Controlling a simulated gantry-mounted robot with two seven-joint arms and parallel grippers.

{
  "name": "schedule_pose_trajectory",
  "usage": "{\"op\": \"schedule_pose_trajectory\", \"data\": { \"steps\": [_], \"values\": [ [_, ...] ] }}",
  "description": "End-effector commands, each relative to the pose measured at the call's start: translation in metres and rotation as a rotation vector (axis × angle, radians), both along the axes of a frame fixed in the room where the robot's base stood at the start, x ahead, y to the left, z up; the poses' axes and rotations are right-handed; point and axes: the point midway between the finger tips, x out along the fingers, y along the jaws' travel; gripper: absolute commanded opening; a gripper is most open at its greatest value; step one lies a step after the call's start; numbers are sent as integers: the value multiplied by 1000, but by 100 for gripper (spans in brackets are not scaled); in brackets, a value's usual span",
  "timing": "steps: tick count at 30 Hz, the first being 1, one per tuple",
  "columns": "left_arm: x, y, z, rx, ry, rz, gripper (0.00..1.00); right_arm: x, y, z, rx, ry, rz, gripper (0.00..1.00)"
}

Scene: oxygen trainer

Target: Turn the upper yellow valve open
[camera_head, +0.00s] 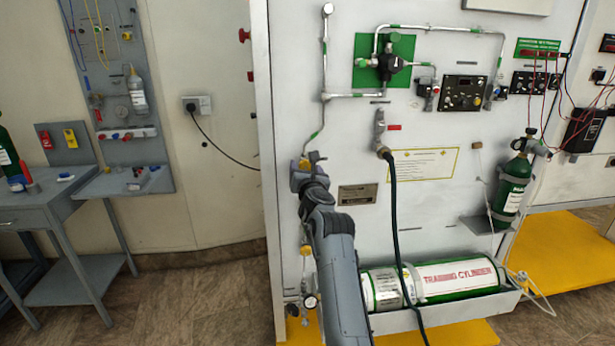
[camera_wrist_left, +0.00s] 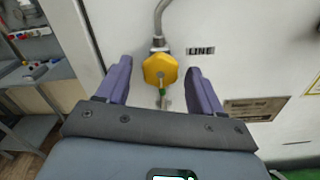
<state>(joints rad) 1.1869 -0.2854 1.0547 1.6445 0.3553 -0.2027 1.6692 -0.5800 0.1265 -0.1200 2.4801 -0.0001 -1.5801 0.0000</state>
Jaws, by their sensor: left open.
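The upper yellow valve (camera_wrist_left: 160,70) is a yellow hexagonal handle on a metal pipe on the white panel. In the left wrist view it sits between and just beyond the fingertips of my open left gripper (camera_wrist_left: 160,76). I see no contact between the fingers and the handle. In the head view only a small yellow edge of the valve (camera_head: 304,162) shows above my left gripper (camera_head: 309,170), which hides the rest. A lower yellow valve (camera_head: 305,251) is on the same pipe line, partly beside my arm. My right gripper is in neither view.
A white and green training cylinder (camera_head: 455,278) lies in a tray at the panel's foot. A dark hose (camera_head: 394,220) hangs right of my left arm. A label plate (camera_wrist_left: 254,108) is right of the valve. Left of the panel, a grey workbench (camera_head: 60,195) stands apart.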

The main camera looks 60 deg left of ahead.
Motion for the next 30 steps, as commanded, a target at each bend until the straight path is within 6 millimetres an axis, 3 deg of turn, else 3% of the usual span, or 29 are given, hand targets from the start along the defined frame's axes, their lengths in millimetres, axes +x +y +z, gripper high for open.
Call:
{"op": "schedule_pose_trajectory", "data": {
  "steps": [11,24,30],
  "values": [
    [-24,-51,1,-1,2,-2,67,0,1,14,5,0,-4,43],
    [-42,-87,0,1,2,1,67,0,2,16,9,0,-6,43],
    [-46,-94,0,0,-1,0,67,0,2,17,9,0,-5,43]
  ]
}}
